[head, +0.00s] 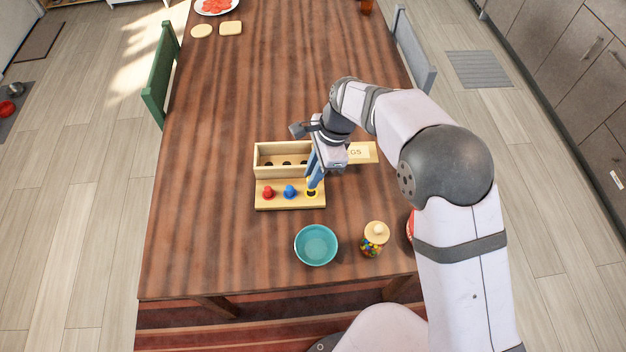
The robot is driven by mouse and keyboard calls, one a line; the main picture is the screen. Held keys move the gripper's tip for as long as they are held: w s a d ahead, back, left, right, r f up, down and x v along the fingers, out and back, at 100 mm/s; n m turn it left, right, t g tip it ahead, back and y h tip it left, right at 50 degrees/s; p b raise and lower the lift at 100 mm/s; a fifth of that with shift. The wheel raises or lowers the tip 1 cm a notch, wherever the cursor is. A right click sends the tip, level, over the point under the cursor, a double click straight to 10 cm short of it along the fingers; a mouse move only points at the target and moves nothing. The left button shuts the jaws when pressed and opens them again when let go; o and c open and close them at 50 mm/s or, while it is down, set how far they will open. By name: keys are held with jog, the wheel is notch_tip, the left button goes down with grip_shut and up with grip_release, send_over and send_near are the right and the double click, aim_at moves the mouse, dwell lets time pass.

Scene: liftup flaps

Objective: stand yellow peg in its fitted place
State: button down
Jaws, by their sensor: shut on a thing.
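A wooden peg box (262,171) stands on the table, with a front ledge (280,205). A red peg (268,192) and a blue peg (289,191) stand on the ledge at left and middle. My gripper (313,183) points down over the ledge's right end, its blue fingers shut on the yellow peg (312,183). Only a little of the yellow peg shows between the fingers. A dark spot with yellow around it lies right below the fingertips at the ledge's right end. I cannot tell whether the peg touches the ledge.
A lettered wooden lid (362,152) lies or projects right of the box, partly behind my gripper. A teal bowl (316,245) and a candy jar (374,240) stand in front. A red thing (410,226) is mostly hidden by my arm. The table's left side is clear.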

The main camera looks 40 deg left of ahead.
jog(key=shift+f+p, duration=0.35)
jog(key=shift+f, duration=1.55)
jog(key=shift+f, duration=0.15)
jog(key=c, duration=1.7)
grip_release()
jog(key=b+v, duration=0.2)
jog(key=v, duration=1)
jog(key=shift+a, duration=0.1)
